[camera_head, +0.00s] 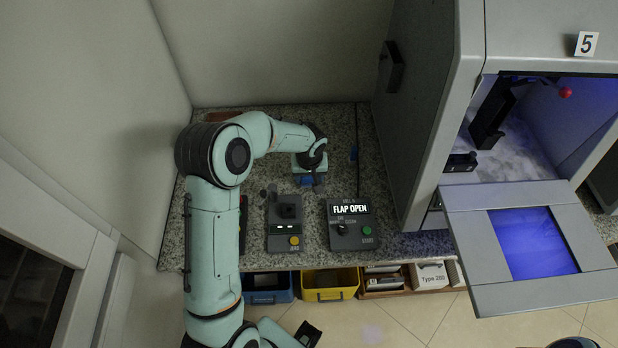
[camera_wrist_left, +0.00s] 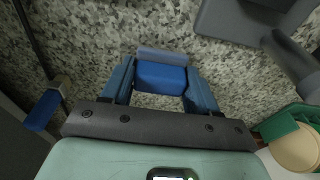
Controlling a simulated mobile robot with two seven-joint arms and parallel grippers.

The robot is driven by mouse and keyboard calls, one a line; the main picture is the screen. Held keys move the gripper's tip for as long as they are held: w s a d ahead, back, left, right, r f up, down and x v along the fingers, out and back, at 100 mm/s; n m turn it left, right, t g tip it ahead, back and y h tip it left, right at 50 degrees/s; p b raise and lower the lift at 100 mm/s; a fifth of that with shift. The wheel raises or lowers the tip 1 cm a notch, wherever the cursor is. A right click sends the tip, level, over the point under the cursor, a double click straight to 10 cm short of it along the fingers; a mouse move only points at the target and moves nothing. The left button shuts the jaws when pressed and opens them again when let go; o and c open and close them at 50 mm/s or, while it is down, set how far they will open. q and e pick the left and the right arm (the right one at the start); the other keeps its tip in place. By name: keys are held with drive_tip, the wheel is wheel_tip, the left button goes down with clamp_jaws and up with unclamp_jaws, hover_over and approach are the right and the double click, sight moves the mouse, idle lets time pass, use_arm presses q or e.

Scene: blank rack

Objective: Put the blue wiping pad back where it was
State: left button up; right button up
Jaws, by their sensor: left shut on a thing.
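The blue wiping pad (camera_wrist_left: 160,77) sits between the two blue fingers of my left gripper in the left wrist view, with a grey-blue strip along its far edge. My left gripper (camera_head: 312,182) is shut on it, low over the speckled granite counter (camera_head: 325,125) near the back. Whether the pad touches the counter I cannot tell. In the head view the wrist hides most of the pad, and only some blue shows below it. I do not make out my right gripper.
A joystick box (camera_head: 283,238) and a panel reading "FLAP OPEN" (camera_head: 350,232) stand in front of my gripper. A grey cabinet (camera_head: 425,110) with its flap (camera_head: 470,245) open is at right. Blue (camera_head: 268,297) and yellow (camera_head: 330,294) bins sit below the counter.

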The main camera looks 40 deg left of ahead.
sight(309, 185)
use_arm(q)
drive_tip(key=shift+f, duration=0.55)
drive_tip(key=shift+f, duration=0.15)
drive_tip(key=o, duration=1)
drive_tip(key=r, duration=0.4)
drive_tip(key=s+r, duration=0.1)
drive_tip(key=r, duration=0.3)
drive_tip(key=d+r, duration=0.1)
drive_tip(key=r, duration=0.3)
drive_tip(key=shift+s+d+r, duration=0.1)
drive_tip(key=shift+s, duration=0.15)
